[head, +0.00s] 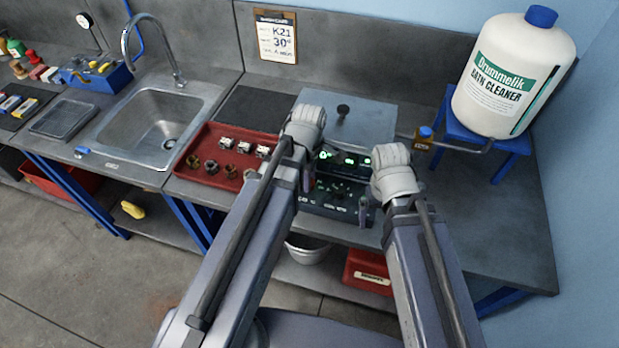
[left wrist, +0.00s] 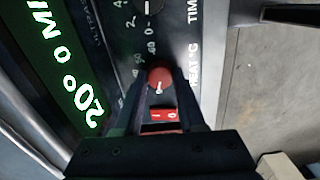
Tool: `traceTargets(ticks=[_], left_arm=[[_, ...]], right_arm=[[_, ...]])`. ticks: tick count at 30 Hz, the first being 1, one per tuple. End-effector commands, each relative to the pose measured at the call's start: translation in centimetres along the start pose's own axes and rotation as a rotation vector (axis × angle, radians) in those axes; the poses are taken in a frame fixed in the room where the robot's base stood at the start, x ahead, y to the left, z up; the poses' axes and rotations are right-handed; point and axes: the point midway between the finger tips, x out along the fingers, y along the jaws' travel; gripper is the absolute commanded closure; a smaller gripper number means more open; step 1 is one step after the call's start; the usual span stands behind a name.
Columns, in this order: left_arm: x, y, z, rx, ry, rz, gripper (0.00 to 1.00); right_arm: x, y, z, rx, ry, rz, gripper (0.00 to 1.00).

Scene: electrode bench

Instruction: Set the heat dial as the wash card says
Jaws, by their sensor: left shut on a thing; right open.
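The wash card (head: 276,36) hangs on the back wall; it reads K21 and 30°, with a lower line too small to read. The heat dial (left wrist: 159,78) is a round red knob beside "HEAT °C" in the left wrist view. Its white mark points down the picture; the scale figures there are partly hidden. My left gripper (left wrist: 160,86) is shut on the dial, one finger on each side; in the head view this gripper (head: 309,180) is over the panel's left part. My right gripper (head: 404,202) is open, mostly hidden behind its arm.
The panel's green display (left wrist: 75,85) shows 20° and 0 MI. A red rocker switch (left wrist: 163,114) sits close to the dial. A red tray (head: 200,182) with small parts stands left of my left arm. A white cleaner bottle (head: 513,75) stands at the right.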

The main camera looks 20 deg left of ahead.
Motion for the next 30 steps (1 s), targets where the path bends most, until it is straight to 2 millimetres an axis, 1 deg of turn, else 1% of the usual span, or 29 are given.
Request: traceTargets(ticks=[18,24,30], left_arm=[[0.02,-0.02,0.0,0.448,0.0,0.0,1.0],[0.02,-0.02,0.01,0.559,0.0,0.0,1.0],[0.02,-0.03,0.01,0.624,0.0,-0.001,1.0]], right_arm=[[0.02,0.0,0.0,0.0,0.0,0.0,0.0],[0.02,0.0,0.0,0.0,0.0,0.0,0.0],[0.02,0.0,0.0,0.0,0.0,0.0,0.0]])
